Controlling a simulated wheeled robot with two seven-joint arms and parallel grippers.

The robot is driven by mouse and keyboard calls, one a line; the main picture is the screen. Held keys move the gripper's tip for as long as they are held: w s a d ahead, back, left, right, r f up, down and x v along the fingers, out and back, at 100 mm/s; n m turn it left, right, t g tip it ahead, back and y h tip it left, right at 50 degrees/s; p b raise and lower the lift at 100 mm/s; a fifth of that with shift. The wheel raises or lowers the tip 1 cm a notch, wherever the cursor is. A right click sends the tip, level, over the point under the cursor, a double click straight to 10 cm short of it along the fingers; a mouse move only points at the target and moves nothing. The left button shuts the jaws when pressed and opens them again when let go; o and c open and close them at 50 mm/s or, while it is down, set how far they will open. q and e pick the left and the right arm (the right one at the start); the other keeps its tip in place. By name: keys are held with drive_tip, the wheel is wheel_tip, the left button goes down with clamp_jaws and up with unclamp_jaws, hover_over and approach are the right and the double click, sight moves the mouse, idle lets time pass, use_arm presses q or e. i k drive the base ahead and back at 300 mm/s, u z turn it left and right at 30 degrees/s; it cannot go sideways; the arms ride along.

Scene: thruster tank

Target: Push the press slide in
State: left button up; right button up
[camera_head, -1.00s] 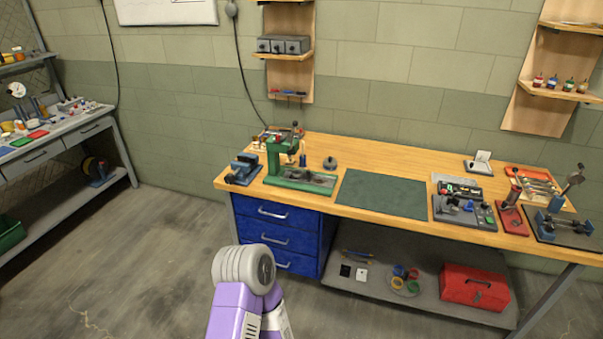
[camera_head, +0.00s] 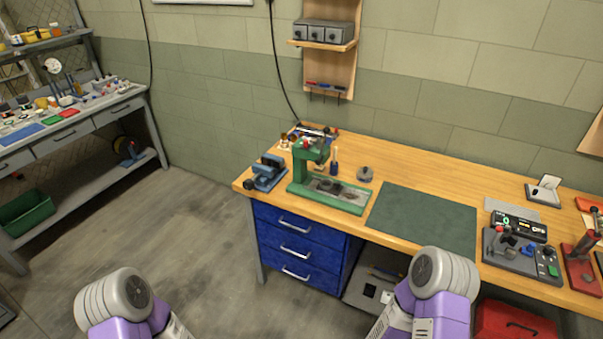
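The green press (camera_head: 318,173) stands on the left part of the wooden workbench, with an upright column and a flat base that reaches to the right. Small dark parts lie on its base, and I cannot tell which part is the slide. Two of my arm parts, purple with grey ends, show at the bottom of the picture, well in front of the bench and apart from the press. Neither of my grippers is in view.
A blue vise (camera_head: 267,172) is left of the press and a green mat (camera_head: 423,216) right of it. Blue drawers (camera_head: 297,246) are under the wooden bench (camera_head: 380,150). Another bench (camera_head: 75,122) stands at the left. The floor between them is clear.

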sight(330, 185)
drive_tip(key=z, duration=0.1)
drive_tip(key=i, duration=0.85)
drive_tip(key=z, duration=0.45)
